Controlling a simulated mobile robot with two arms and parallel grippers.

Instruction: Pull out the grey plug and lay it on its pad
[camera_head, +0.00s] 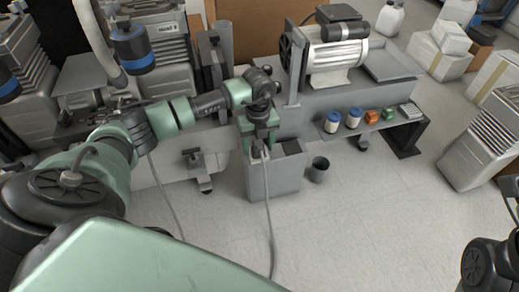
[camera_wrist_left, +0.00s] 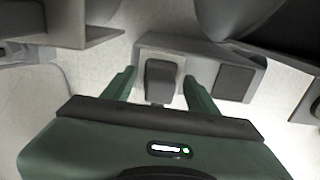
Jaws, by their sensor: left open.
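The grey plug (camera_wrist_left: 161,78) stands in the top of a grey box (camera_head: 256,182), with its cable (camera_head: 270,225) hanging down the front to the floor. My left gripper (camera_head: 258,146) points down over the box. In the left wrist view the fingers of this gripper (camera_wrist_left: 160,88) are open, one on each side of the plug, with a gap visible on both sides. A dark square pad (camera_wrist_left: 235,82) lies on the box top to the right of the plug; it also shows in the head view (camera_head: 291,147). The right gripper is not clearly visible.
A small dark bin (camera_head: 318,169) stands on the floor right of the box. Behind is a grey bench with a compressor (camera_head: 335,50).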

